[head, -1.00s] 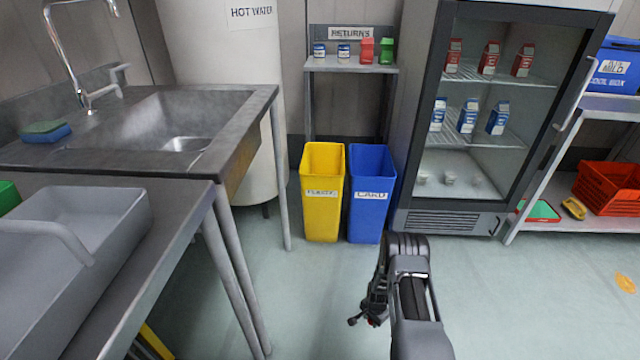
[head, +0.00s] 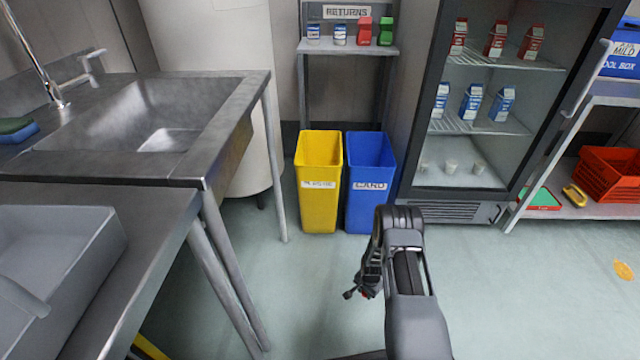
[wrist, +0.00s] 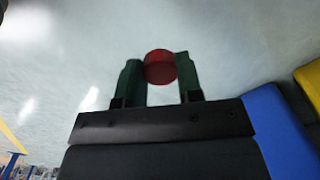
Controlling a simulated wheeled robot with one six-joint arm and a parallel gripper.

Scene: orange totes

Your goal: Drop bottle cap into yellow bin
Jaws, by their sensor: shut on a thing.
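The red bottle cap (wrist: 160,67) is held between the two dark green fingers of my gripper (wrist: 158,82) in the wrist view, with pale floor behind it. In the head view my gripper (head: 360,291) hangs in front of the bins, with a small bit of red at its tip. The yellow bin (head: 319,205), labelled for plastic, stands on the floor ahead, open at the top. It also shows at the right edge of the wrist view (wrist: 309,78). My gripper is apart from the bin and nearer to me.
A blue bin (head: 369,207) labelled CARD stands touching or close beside the yellow bin's right side. A metal sink table (head: 190,170) is on the left and a glass-door fridge (head: 450,212) on the right. The floor before the bins is clear.

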